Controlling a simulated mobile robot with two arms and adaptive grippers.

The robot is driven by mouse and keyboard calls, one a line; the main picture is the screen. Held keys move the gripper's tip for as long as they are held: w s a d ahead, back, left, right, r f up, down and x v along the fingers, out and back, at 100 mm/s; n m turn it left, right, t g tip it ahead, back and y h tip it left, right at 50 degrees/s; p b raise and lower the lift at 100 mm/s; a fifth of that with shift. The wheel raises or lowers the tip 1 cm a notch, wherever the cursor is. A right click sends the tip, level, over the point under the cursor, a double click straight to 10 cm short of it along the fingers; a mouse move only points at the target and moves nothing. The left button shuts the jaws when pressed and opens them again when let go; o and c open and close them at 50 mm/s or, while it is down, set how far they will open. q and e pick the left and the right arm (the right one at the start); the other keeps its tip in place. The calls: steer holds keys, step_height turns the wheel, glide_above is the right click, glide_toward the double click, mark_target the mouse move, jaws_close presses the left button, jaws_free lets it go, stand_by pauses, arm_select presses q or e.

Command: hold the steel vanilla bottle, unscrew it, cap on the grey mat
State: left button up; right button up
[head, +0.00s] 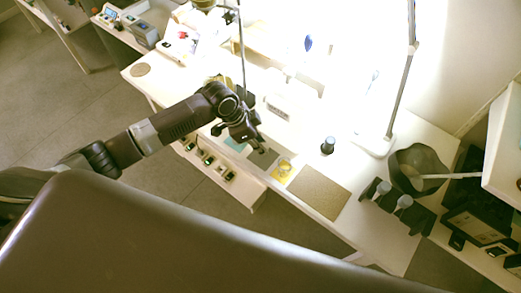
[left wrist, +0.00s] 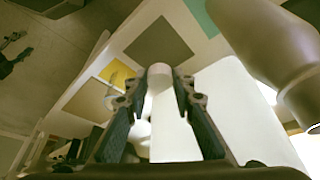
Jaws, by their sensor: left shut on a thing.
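My left gripper (head: 260,149) is over the table beside the grey mat (head: 263,158). In the left wrist view its two fingers (left wrist: 158,85) are shut on a small pale, round-ended piece (left wrist: 160,76). I cannot tell whether this piece is the steel vanilla bottle or only its cap. The grey mat (left wrist: 158,50) lies beyond the fingertips in that view, and its visible surface is bare. My right gripper is in neither view.
A yellow mat (head: 281,177) with a small item on it lies right of the grey mat, a teal mat (head: 234,144) left of it. A larger brown mat (head: 320,192) is bare. A dark bottle (head: 328,146) stands behind it. A dark bowl (head: 418,160) is farther right.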

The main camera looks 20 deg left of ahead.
mark_target(260, 157)
arm_select(q)
steer(key=shift+f, duration=2.25)
steer(key=o, duration=0.8)
